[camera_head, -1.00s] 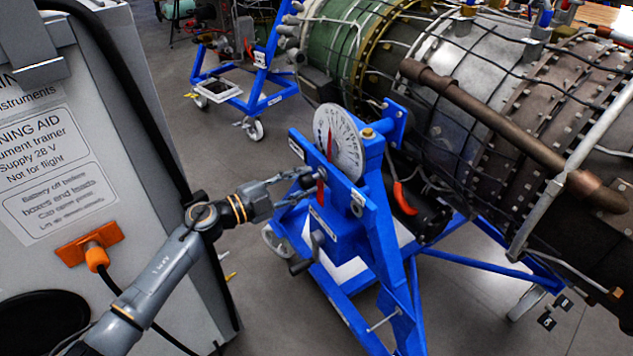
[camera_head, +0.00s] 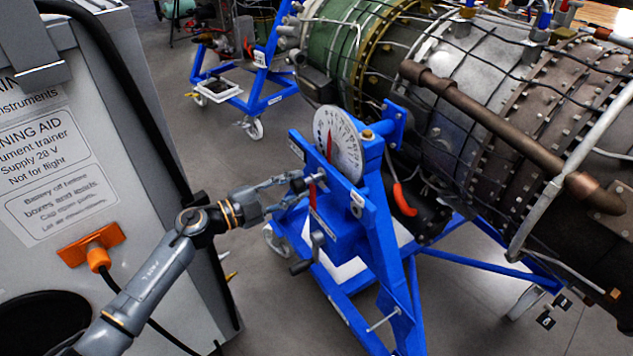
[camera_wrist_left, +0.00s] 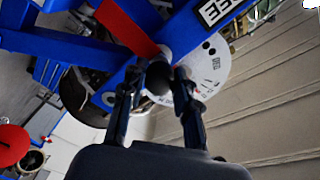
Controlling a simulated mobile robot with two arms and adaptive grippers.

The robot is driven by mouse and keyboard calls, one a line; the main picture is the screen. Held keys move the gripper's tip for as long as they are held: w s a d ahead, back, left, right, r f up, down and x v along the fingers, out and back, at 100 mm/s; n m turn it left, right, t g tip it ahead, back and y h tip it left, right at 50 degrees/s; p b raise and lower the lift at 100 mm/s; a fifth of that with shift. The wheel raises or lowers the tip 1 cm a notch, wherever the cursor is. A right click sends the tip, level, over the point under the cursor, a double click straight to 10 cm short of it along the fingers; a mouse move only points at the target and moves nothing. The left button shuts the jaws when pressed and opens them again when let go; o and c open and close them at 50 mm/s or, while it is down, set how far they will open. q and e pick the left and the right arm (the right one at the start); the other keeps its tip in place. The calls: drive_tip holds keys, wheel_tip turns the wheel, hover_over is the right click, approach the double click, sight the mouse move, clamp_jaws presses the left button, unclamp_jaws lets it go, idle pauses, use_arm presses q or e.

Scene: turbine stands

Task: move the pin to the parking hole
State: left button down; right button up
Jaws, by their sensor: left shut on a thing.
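My left gripper (camera_head: 297,184) reaches in from the left to the blue stand (camera_head: 384,238), just below its round dial (camera_head: 340,142). It is shut on the pin (camera_wrist_left: 158,78), whose dark round head sits between the fingertips in the left wrist view. A red ribbon (camera_head: 313,193) hangs by the pin; it also shows in the left wrist view (camera_wrist_left: 126,25). The pin is close to the stand's face, but I cannot tell whether its shaft is in a hole. I cannot make out the parking hole. My right gripper is not in view.
A dark crank handle (camera_head: 309,252) sticks out below the gripper. A grey cabinet (camera_head: 60,180) with an orange plug (camera_head: 92,247) stands left of my arm. The engine (camera_head: 480,110) fills the right side. Open floor lies between cabinet and stand.

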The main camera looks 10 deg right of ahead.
use_arm(q)
drive_tip(key=p+v, duration=0.1)
drive_tip(key=v, duration=0.5)
drive_tip(key=shift+a+p, duration=0.2)
drive_tip(key=shift+p, duration=0.15)
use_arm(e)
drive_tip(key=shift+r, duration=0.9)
use_arm(q)
drive_tip(key=shift+s, duration=0.15)
